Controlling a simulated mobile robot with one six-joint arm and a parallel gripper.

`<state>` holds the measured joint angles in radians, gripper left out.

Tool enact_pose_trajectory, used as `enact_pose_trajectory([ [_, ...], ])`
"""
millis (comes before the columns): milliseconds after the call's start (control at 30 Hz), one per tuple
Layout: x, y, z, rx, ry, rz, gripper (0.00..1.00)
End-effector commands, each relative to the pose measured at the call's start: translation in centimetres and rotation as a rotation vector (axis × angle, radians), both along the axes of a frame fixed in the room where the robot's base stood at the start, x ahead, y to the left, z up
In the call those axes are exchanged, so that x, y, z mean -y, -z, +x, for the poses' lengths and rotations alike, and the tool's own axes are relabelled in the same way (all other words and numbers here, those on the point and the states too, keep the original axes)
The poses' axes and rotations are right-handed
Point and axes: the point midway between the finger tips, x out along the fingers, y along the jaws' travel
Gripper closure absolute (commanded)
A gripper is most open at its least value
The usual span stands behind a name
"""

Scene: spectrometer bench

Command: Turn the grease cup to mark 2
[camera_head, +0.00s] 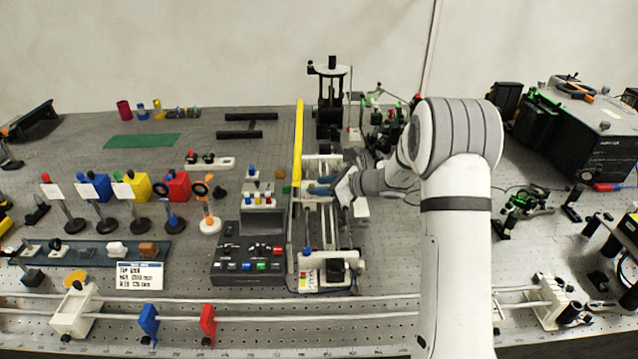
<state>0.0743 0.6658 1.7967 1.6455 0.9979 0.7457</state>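My arm (455,220) reaches in from the front right and bends left over the middle of the bench. My gripper (322,187) is small in the view, over a long rail assembly (325,235) beside a yellow upright bar (298,140). Bluish parts show at its tip; I cannot tell whether the fingers are open, or whether they touch anything. I cannot pick out the grease cup or its marks with certainty; it may be among the small parts by the gripper or hidden behind it.
A grey control box (248,262) with coloured buttons stands left of the rail assembly. A tall black stand (330,100) is behind it. Coloured blocks and post mounts fill the left. A black instrument box (575,125) stands at the right.

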Motion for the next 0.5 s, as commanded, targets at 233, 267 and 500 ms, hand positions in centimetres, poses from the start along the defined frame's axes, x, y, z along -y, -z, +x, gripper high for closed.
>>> enact_pose_trajectory([
  [233,-0.94,0.45,0.5,0.0,0.0,0.0,0.61],
  [267,-0.93,0.46,0.51,0.0,0.0,0.0,0.61],
  [500,-0.85,0.44,0.51,0.0,0.001,0.0,0.69],
])
